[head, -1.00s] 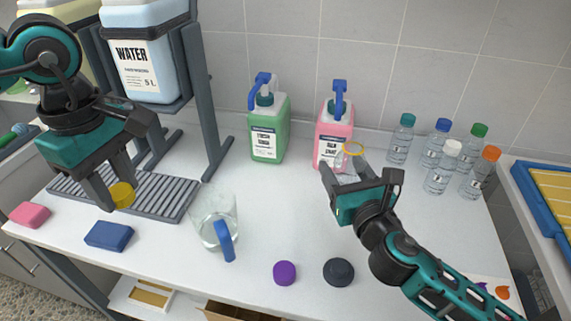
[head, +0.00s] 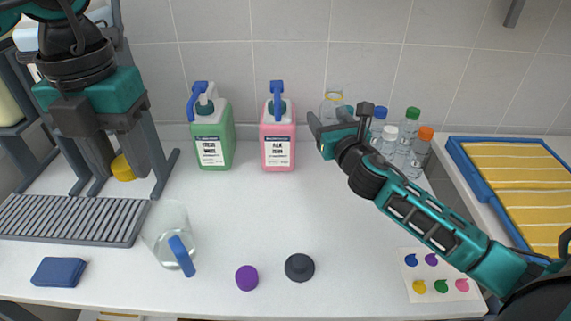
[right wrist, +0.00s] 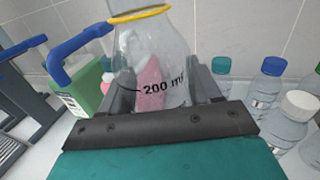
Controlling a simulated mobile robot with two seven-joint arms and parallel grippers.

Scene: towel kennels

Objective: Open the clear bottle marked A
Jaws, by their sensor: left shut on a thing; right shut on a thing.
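A clear flask (head: 333,101) with a yellow ring at its neck is held upright in my right gripper (head: 333,125). In the right wrist view the flask (right wrist: 152,62) reads "200 ml", its neck is cut off by the top edge, and the jaws are shut on its sides. I see no letter A on it. My left gripper (head: 122,168) is shut on a yellow cap (head: 123,168), well to the left and apart from the flask.
A green bottle (head: 212,135) and a pink bottle (head: 278,138) with blue pumps stand along the wall. Several capped water bottles (head: 412,128) stand behind my right gripper. A glass jug (head: 180,230), purple cap (head: 247,278) and dark stopper (head: 299,267) stand in front. The middle is clear.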

